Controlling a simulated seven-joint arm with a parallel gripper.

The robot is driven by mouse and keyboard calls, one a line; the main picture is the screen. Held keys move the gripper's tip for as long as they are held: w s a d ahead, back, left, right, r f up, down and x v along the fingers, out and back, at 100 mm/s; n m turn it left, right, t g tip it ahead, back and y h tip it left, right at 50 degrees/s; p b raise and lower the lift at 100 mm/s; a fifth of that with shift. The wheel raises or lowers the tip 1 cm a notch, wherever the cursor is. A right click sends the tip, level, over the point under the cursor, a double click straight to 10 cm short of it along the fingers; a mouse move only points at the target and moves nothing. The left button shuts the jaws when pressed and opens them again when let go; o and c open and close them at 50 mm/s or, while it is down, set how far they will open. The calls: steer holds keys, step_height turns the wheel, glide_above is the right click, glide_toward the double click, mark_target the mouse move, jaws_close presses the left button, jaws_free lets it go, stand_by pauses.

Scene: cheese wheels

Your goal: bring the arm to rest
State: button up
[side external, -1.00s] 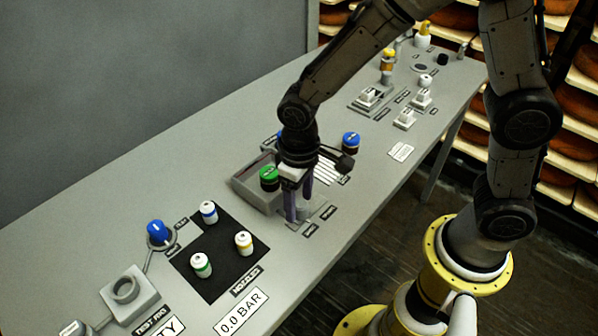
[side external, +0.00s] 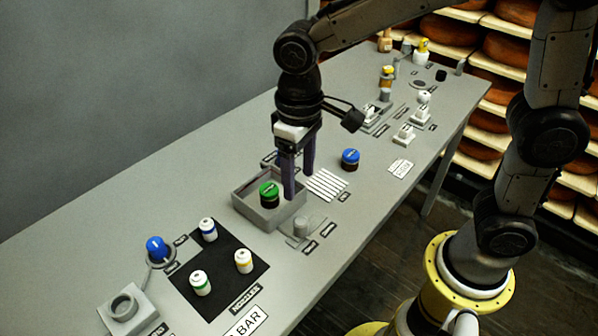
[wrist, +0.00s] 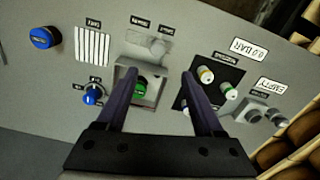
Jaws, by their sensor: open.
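My gripper (side external: 298,178) is open and empty. In the side external view it hangs fingers-down above the back edge of a grey open tray (side external: 283,214). A green-topped jar (side external: 269,195) stands in that tray, just left of the fingers. In the wrist view my gripper (wrist: 160,85) shows two separate dark fingers, with the green top (wrist: 140,88) between them. The fingers look apart from the jar.
A blue-topped jar (side external: 350,159) stands beside a striped pad (side external: 327,184). A black mat (side external: 222,262) holds several white capped vials. A blue knob (side external: 157,247), a grey fixture (side external: 128,307) and more fittings line the grey table. Cheese shelves (side external: 500,60) stand behind.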

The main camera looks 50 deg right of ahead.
steer(key=s+d+r+m+t, duration=0.2)
steer(key=s+d+r+t, duration=0.15)
steer(key=d+r, duration=0.5)
steer(key=s+d+f+t, duration=0.2)
steer(key=s+d, duration=0.4)
steer(key=s, duration=0.5)
steer(key=shift+f, duration=0.45)
steer(key=shift+o, duration=0.3)
steer(key=shift+s, duration=0.1)
stand_by(1.0)
